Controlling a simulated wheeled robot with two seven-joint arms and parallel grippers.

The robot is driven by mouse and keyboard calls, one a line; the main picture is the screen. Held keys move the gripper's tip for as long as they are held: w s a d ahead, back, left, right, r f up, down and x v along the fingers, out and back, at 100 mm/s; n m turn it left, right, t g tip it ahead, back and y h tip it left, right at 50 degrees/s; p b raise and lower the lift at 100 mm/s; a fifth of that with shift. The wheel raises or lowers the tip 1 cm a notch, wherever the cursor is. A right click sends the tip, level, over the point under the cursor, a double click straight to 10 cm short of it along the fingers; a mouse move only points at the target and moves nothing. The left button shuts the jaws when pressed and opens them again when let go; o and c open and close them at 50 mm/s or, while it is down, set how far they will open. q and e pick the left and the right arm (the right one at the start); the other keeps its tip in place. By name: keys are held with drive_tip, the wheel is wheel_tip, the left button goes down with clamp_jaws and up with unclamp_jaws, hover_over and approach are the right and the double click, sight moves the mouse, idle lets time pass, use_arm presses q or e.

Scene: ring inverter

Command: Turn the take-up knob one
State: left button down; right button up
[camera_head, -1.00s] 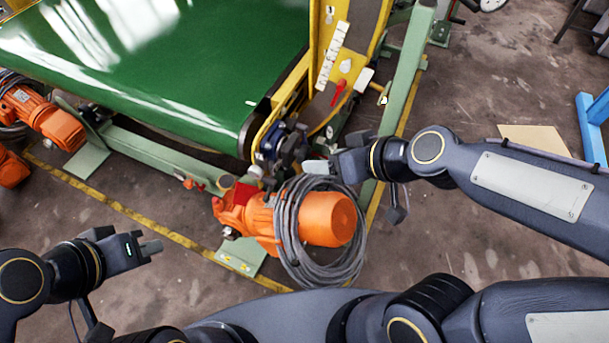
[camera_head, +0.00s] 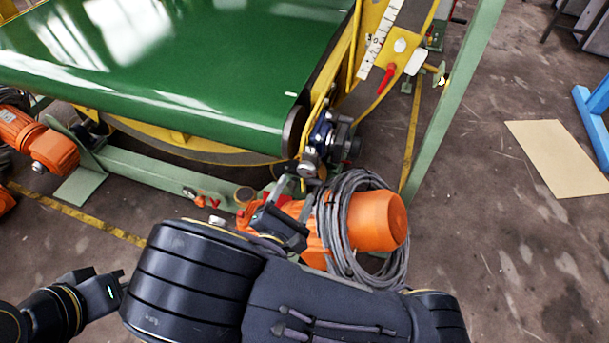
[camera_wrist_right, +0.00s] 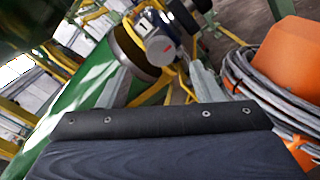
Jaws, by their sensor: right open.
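A dark blue-grey knob-like part with a pale rounded face (camera_head: 312,160) sits at the belt roller's end in the head view, and I take it for the take-up knob. One grey finger (camera_wrist_right: 204,80) shows in the wrist view; the gripper's dark body hides much of the rest. My left gripper (camera_head: 121,280) is at lower left, away from the machine; its jaw gap is unclear.
An orange motor (camera_head: 375,222) wrapped in a coiled grey cable (camera_head: 338,235) stands right beside my right gripper. The green belt (camera_head: 180,70) lies behind. A green post (camera_head: 455,100) rises at right. A red lever (camera_head: 386,78) is on the yellow frame.

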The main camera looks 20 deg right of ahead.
sight(305, 172)
drive_tip(key=b+x, duration=0.1)
drive_tip(key=x, duration=0.6)
drive_tip(key=shift+d, duration=0.1)
drive_tip(key=shift+c, duration=0.4)
drive_tip(key=c, duration=0.9)
